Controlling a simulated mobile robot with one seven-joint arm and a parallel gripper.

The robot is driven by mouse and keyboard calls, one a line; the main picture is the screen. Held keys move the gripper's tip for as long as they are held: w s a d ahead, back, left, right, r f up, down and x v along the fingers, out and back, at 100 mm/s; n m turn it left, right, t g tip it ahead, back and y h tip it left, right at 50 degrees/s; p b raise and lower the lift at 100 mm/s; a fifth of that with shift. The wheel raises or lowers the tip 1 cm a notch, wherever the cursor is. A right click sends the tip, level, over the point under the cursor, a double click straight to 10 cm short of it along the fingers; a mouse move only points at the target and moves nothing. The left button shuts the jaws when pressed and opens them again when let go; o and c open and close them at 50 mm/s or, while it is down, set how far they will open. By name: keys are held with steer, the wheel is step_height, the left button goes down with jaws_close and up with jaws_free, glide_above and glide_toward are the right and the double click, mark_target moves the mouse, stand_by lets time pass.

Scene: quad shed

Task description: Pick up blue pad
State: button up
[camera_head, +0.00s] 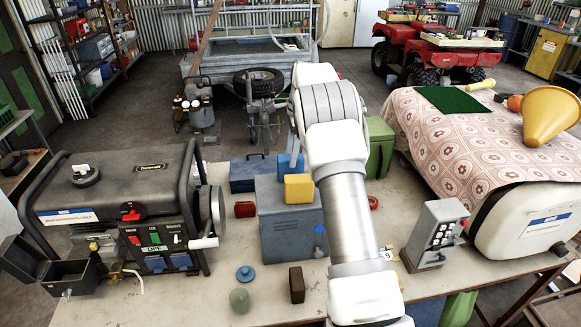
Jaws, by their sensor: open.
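No thing is plainly a flat blue pad. A small blue piece (287,164) shows behind the grey metal box (290,228), just left of my arm; whether it is a separate pad or part of the blue toolbox (248,173) beside it, I cannot tell. A round blue lid-like disc (245,273) lies on the bench in front of the grey box. My gripper (294,158) hangs beyond my raised arm, in front of the blue piece in the picture. It is open and seems empty; its fingers are mostly hidden, and contact cannot be judged.
A yellow block (298,188) sits on the grey box. A generator (130,215) fills the bench's left. A green can (379,147), a switch box (435,235) and a cloth-covered tank (520,222) stand right. A brown block (297,284) and green round object (239,300) lie in front.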

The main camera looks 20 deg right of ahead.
steer(key=shift+a+f, duration=0.1)
steer(key=shift+f, duration=0.35)
jaws_close()
